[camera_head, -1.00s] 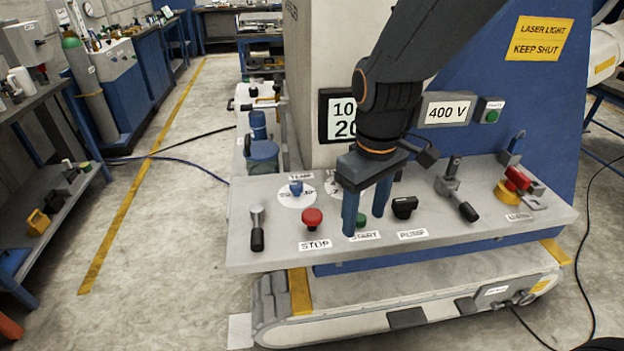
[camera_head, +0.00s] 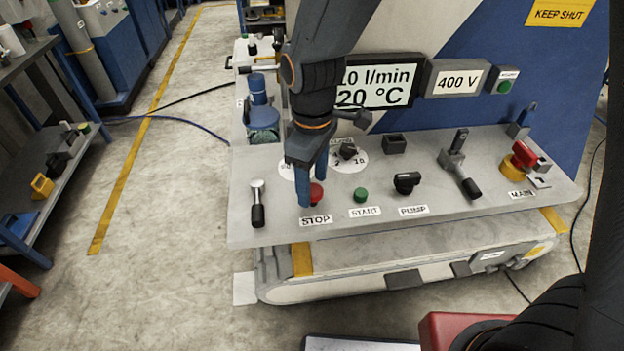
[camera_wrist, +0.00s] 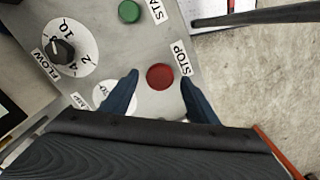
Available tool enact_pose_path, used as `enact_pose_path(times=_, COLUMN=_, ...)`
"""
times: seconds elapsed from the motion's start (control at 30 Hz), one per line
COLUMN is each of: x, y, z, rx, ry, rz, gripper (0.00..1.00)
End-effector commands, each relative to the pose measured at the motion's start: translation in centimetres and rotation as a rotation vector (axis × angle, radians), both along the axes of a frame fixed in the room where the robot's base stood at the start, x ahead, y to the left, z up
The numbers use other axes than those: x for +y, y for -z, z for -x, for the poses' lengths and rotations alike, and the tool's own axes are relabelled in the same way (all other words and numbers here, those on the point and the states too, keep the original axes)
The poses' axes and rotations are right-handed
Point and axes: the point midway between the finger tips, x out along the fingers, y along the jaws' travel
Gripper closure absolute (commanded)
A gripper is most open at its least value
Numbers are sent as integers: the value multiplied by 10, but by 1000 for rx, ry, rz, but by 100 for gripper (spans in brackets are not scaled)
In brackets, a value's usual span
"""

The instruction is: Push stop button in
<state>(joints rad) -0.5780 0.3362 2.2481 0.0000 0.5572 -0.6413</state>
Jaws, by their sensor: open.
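The red STOP button (camera_head: 317,194) sits on the grey control panel (camera_head: 345,225), just above its STOP label (camera_head: 316,220). It also shows in the wrist view (camera_wrist: 160,76), between the two blue fingertips and slightly beyond them. My gripper (camera_head: 308,198) is open and empty above the panel. In the head view its fingers hide part of the button's left side. Whether a finger touches the button or how deep it sits, I cannot tell.
The green START button (camera_head: 361,195) and black PUMP switch (camera_head: 407,182) lie right of STOP. The FLOW knob (camera_head: 348,151) is behind. A lever (camera_head: 257,205) stands at the left. A red emergency switch (camera_head: 522,156) is at the panel's right.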

Motion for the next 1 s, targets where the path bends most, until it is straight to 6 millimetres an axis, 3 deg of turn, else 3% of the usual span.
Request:
enact_pose_path(times=0.37, x=-1, y=5, z=0, rx=0, ry=2, rz=0, gripper=46)
enact_pose_path(times=0.7, x=-1, y=5, z=0, rx=0, ry=2, rz=0, gripper=100)
enact_pose_path(times=1.0, x=-1, y=23, z=0, rx=1, ry=2, rz=1, gripper=100)
